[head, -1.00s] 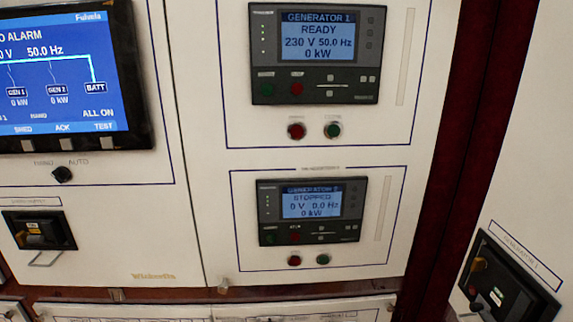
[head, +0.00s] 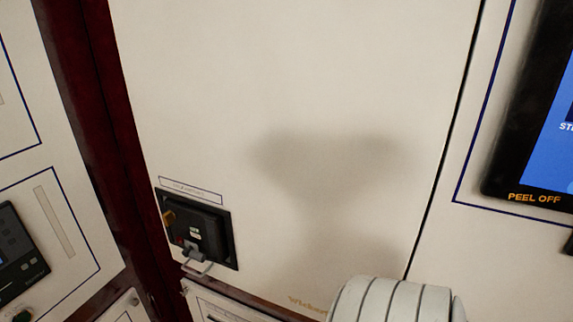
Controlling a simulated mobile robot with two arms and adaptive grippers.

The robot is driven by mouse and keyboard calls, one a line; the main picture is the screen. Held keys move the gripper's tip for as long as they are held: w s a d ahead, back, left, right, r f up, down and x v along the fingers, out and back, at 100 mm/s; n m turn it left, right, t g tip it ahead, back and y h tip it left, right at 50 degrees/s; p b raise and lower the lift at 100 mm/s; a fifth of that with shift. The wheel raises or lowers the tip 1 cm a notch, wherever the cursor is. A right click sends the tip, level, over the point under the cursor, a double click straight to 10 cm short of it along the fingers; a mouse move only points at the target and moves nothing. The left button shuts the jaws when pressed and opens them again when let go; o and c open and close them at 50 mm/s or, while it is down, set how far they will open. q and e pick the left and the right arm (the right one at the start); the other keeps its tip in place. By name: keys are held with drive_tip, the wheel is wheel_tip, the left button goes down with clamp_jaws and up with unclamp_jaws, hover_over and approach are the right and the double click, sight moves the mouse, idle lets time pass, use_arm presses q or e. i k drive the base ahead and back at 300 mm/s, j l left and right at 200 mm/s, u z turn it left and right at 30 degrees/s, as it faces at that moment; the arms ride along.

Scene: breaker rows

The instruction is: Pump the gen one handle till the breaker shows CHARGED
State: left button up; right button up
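A black breaker unit (head: 207,232) sits in a dark recess low on the left of the pale cabinet panel. Its label plate (head: 190,190) above is too small and blurred to read surely. A grey lever or handle (head: 194,252) is at its lower front, with a thin metal loop below. A small pale window (head: 195,234) shows on its face, but its wording cannot be read. A brass-coloured part is at its left side. Neither gripper is in view, and nothing touches the breaker.
A white ribbed part, likely of my own arm, covers the bottom right. A dark red post (head: 95,130) stands left of the panel. A screen reading "PEEL OFF" (head: 540,150) is at the right edge. A generator controller (head: 18,255) is at the left edge.

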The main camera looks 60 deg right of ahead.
sight(195, 255)
drive_tip(key=k+j+z, duration=0.15)
drive_tip(key=z, duration=0.3)
drive_tip(key=k+z, duration=0.3)
drive_tip(key=z, duration=0.15)
drive_tip(key=k+z, duration=0.25)
drive_tip(key=z, duration=0.2)
drive_tip(key=k, duration=0.2)
